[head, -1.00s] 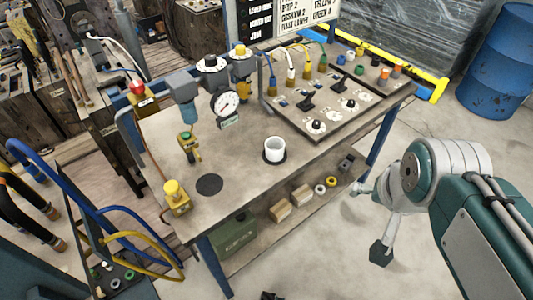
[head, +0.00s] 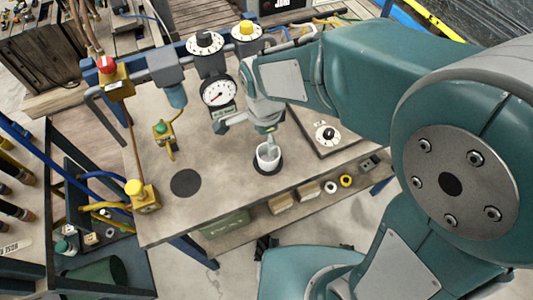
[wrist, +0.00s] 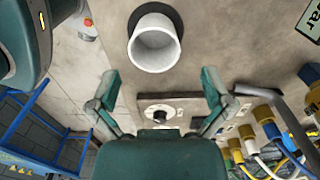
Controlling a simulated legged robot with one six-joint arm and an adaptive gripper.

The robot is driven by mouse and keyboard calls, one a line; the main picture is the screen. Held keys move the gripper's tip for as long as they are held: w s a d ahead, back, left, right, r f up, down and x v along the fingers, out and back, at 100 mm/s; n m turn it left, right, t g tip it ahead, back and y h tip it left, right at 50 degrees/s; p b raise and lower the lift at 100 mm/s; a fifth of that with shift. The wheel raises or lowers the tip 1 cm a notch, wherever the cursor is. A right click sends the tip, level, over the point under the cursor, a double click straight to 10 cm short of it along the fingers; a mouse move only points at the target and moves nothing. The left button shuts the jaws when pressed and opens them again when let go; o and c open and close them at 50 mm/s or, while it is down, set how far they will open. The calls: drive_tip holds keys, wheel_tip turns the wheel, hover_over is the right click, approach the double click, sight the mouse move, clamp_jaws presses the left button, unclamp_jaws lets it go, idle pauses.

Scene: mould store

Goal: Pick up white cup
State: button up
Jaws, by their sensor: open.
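The white cup (head: 268,157) stands upright on a black disc (head: 259,170) on the workbench top (head: 225,185). In the wrist view the cup (wrist: 154,45) shows at the top centre, with its open mouth toward the camera and its inside looking empty. My gripper (wrist: 160,88) is open, with a finger on each side of the picture and nothing between them. The cup lies just beyond the fingertips, roughly midway between them. In the head view one finger overlaps the cup's upper part; I cannot tell whether it touches.
A pressure gauge (head: 218,92) and valves stand behind the cup. A control panel with a black knob (head: 326,133) is to its right. A second black disc (head: 186,183) lies left on bare bench. A yellow-topped block (head: 142,194) sits at the left corner. Blocks and rings lie on the lower shelf.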

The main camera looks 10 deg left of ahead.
sight(267, 156)
drive_tip(key=shift+f, duration=0.75)
drive_tip(key=shift+d+f, duration=0.35)
drive_tip(key=shift+f, duration=0.25)
drive_tip(key=f, duration=0.4)
drive_tip(key=shift+s+d+f, duration=0.1)
drive_tip(key=shift+d+f, duration=0.1)
drive_tip(key=shift+f, duration=0.05)
drive_tip(key=shift+a+f, duration=0.2)
drive_tip(key=shift+d+r, duration=0.1)
drive_tip(key=shift+d, duration=0.1)
drive_tip(key=c, duration=0.8)
